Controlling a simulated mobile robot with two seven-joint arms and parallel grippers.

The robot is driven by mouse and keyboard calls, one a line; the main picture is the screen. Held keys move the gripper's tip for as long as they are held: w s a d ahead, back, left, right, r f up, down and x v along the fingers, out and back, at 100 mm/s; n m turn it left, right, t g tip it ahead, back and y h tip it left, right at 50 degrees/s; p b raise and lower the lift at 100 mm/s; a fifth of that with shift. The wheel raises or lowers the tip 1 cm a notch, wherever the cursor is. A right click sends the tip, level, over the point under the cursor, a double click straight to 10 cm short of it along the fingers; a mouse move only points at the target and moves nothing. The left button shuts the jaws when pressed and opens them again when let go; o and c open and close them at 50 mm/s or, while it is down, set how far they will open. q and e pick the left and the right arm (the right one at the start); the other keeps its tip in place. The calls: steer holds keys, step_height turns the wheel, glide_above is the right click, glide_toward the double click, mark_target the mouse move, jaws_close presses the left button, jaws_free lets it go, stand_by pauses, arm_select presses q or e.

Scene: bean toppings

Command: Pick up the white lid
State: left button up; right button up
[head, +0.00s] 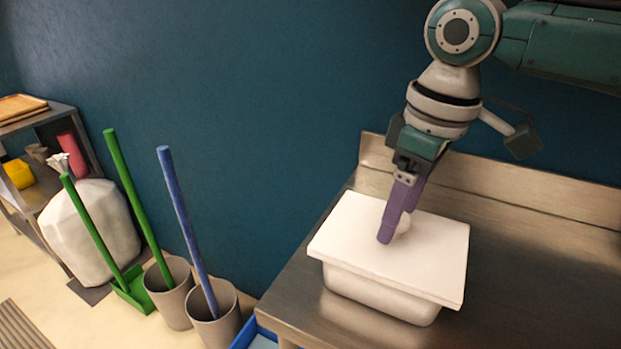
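The white lid (350,235) lies flat on a white rectangular container (375,298) on the metal counter. A small round pale knob (403,223) stands near the middle of the lid. My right gripper (388,236) has purple fingers and points down at the lid, right beside the knob. The fingers overlap each other in this view and partly hide the knob. I cannot tell whether they are apart or closed on it. My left gripper is out of view.
The metal counter (530,290) is clear to the right of the container, with a raised backsplash (500,185) along the wall. Bins (215,318) with green and blue poles stand on the floor at left. A blue crate (243,337) is below the counter's left edge.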

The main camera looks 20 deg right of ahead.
jaws_close()
stand_by(0.4)
steer(key=shift+r, duration=0.15)
